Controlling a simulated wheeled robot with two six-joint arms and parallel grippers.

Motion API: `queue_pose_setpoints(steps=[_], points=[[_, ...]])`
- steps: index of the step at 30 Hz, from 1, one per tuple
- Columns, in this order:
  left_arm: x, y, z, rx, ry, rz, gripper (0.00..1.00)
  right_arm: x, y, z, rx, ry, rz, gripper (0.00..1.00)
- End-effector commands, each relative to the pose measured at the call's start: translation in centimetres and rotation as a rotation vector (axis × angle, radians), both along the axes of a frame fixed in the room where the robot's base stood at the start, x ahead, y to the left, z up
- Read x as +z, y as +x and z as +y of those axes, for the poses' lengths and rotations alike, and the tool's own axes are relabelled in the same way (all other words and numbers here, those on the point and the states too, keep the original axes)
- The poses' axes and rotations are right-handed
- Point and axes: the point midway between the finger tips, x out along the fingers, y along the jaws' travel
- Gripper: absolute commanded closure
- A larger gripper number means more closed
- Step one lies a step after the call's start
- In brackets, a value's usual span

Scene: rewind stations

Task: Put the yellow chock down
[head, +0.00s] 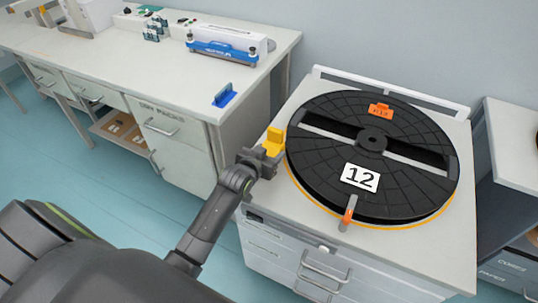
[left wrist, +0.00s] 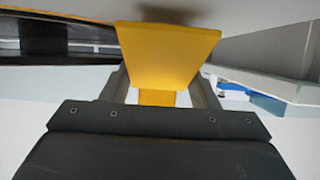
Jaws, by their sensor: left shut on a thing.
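The yellow chock (head: 273,141) is held in my left gripper (head: 264,155), at the left edge of the big black reel (head: 372,150). In the left wrist view the yellow chock (left wrist: 165,55) sits between the two fingers of my left gripper (left wrist: 165,90), which is shut on it. The chock is close beside the reel; I cannot tell if it touches the reel or the white station top (head: 290,205). My right gripper is not in view.
A white desk (head: 170,70) at the left holds a blue block (head: 224,95) and a blue-white device (head: 225,42).

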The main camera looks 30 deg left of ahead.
Motion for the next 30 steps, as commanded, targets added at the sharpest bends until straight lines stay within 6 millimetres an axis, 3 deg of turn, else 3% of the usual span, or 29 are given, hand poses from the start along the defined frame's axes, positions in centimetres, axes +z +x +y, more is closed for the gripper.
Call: queue_pose_setpoints(steps=[13, 14, 18, 30], points=[[-1.01, 0.03, -0.04, -0.001, 0.000, -0.003, 0.77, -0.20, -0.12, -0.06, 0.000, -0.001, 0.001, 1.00], [-1.14, -0.01, -0.03, 0.000, 0.000, 0.000, 0.44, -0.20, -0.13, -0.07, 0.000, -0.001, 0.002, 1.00], [-1.07, -0.01, -0.03, 0.000, 0.000, 0.000, 0.26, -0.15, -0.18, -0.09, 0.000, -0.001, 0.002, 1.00], [-0.63, -0.23, -0.02, 0.000, -0.001, -0.002, 0.24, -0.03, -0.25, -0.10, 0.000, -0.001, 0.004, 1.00]])
